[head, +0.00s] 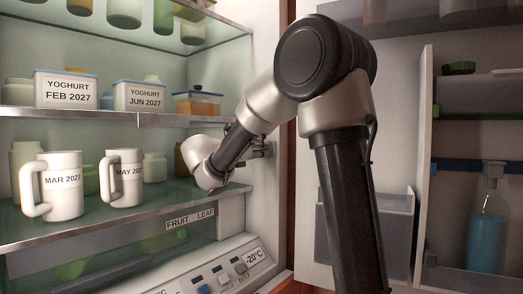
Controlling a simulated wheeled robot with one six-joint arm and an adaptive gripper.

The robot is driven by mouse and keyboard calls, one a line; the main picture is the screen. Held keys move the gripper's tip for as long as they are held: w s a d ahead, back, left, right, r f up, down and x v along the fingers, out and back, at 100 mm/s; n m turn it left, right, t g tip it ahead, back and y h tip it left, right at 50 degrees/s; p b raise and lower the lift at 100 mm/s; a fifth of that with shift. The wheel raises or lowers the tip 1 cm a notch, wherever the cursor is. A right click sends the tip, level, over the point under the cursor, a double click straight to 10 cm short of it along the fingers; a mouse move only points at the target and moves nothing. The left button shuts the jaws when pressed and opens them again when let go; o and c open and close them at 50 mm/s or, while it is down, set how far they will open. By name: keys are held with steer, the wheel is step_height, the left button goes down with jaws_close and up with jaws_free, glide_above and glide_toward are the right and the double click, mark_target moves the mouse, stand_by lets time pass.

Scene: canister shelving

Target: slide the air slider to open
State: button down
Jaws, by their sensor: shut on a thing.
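My gripper (262,150) is at the right inner wall of the fridge, partly behind my own forearm, above the right end of the lower glass shelf. Its dark fingers point to the right, toward the wall, and are shut on a small part there, which I take to be the air slider. The fingers and arm hide the slider, so its shape and its position along its travel cannot be made out.
A MAR 2027 mug (62,185) and a MAY 2027 mug (122,177) stand on the lower shelf (125,224). Yoghurt tubs (65,88) stand on the shelf above. A control panel (225,272) lies below. The open door (421,150) is at right.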

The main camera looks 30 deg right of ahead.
steer(key=w, duration=0.1)
steer(key=w+a, duration=0.1)
steer(key=w, duration=0.2)
steer(key=shift+w+a+r, duration=0.1)
steer(key=shift+w+a, duration=0.25)
steer(key=shift+a, duration=0.05)
steer(key=c, duration=1.3)
jaws_free()
steer(key=shift+w, duration=0.1)
steer(key=v, duration=0.7)
steer(key=shift+a, duration=0.25)
